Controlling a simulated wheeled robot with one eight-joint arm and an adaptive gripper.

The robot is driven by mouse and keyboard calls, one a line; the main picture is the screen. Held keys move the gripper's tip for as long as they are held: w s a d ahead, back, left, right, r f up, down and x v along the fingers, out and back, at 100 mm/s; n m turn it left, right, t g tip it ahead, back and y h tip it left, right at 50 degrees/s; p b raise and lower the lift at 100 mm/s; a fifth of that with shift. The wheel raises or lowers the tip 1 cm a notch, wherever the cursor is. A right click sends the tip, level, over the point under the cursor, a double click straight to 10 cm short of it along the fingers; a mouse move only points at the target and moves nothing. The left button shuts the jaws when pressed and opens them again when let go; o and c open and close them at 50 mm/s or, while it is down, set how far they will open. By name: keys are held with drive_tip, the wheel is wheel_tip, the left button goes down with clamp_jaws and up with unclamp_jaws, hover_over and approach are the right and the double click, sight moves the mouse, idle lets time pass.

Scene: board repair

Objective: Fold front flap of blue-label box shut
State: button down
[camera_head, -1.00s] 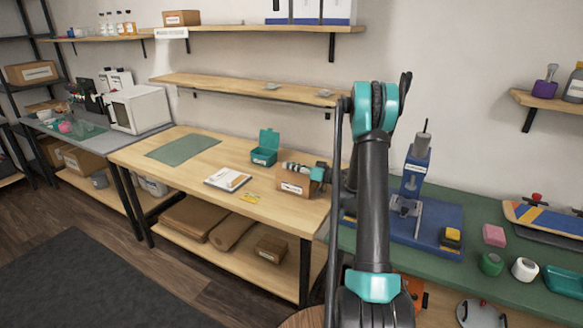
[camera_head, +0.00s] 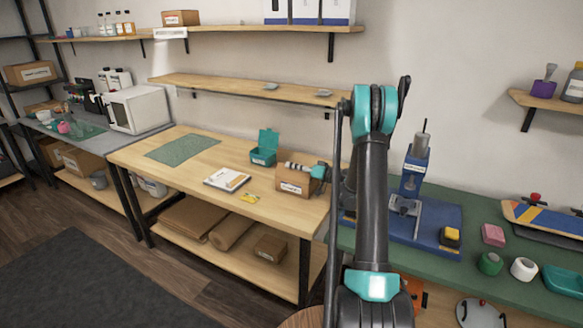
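A brown cardboard box (camera_head: 291,184) with a label on its front stands on the wooden workbench (camera_head: 200,163), near its right end. The label looks pale; its colour is too small to tell. My gripper (camera_head: 289,166) is at the top of the box, reaching in from the right with its fingers pointing left. The fingers are too small to show whether they are open or shut. The state of the box's flaps is partly hidden by the gripper and cannot be made out.
An open teal box (camera_head: 264,157) stands just left of the box. A green mat (camera_head: 183,150) lies further left. A shelf (camera_head: 250,91) hangs above. My arm hides the bench's right end.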

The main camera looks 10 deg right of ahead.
drive_tip(key=c, duration=1.8)
unclamp_jaws()
drive_tip(key=shift+d, duration=0.1)
drive_tip(key=v, duration=0.7)
drive_tip(key=shift+s+d, duration=0.1)
drive_tip(key=shift+s, duration=0.05)
